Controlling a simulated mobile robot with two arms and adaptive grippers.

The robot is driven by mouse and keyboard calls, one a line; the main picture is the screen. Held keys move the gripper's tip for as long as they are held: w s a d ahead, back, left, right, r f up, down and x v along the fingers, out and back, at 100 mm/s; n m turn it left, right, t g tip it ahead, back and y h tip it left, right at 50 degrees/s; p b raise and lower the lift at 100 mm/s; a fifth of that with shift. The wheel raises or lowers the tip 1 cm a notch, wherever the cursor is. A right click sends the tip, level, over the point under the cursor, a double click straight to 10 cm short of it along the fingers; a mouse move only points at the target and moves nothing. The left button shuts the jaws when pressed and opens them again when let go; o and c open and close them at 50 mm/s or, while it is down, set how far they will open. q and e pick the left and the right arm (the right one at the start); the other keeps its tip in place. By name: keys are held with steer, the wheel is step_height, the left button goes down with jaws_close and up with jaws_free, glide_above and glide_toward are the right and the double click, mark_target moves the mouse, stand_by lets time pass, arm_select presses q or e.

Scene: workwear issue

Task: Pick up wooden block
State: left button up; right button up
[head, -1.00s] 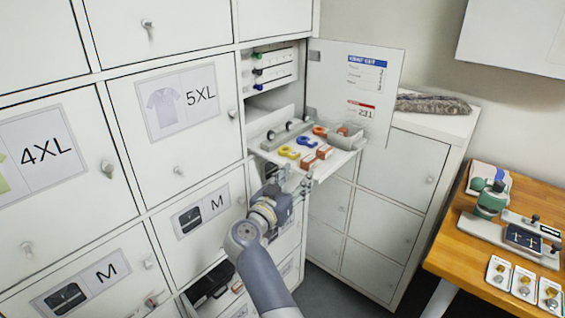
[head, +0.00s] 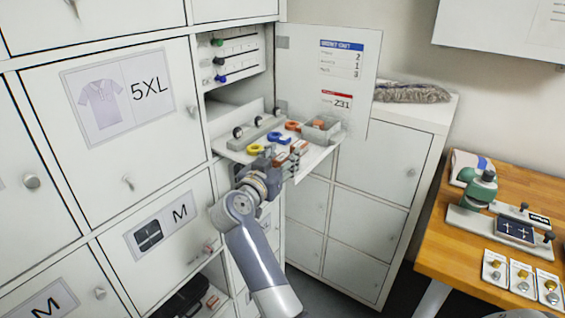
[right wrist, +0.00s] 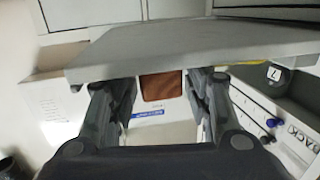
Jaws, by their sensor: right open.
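The right gripper is open at the shelf's front edge. In the right wrist view, a brown block (right wrist: 161,87) shows in the gap between the open fingers (right wrist: 162,98), ahead of them. I cannot tell whether either finger touches it. My left gripper is not in view.
Yellow (head: 254,149) and blue (head: 278,138) rings and a small grey bin (head: 320,130) share the shelf. An open locker door (head: 335,75) stands behind it at the right. A wooden table (head: 470,245) is at the far right.

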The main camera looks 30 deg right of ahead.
steer(key=shift+w+d+f, duration=0.15)
steer(key=shift+w+d, duration=0.1)
steer(key=shift+w, duration=0.1)
steer(key=shift+s+a+r, duration=0.2)
steer(key=shift+s+r, duration=0.05)
steer(key=shift+s, duration=0.1)
steer(key=shift+s+a+r, duration=0.1)
steer(key=shift+s+r, duration=0.05)
steer(key=shift+s, duration=0.05)
steer(key=c, duration=0.8)
steer(key=shift+w, duration=0.15)
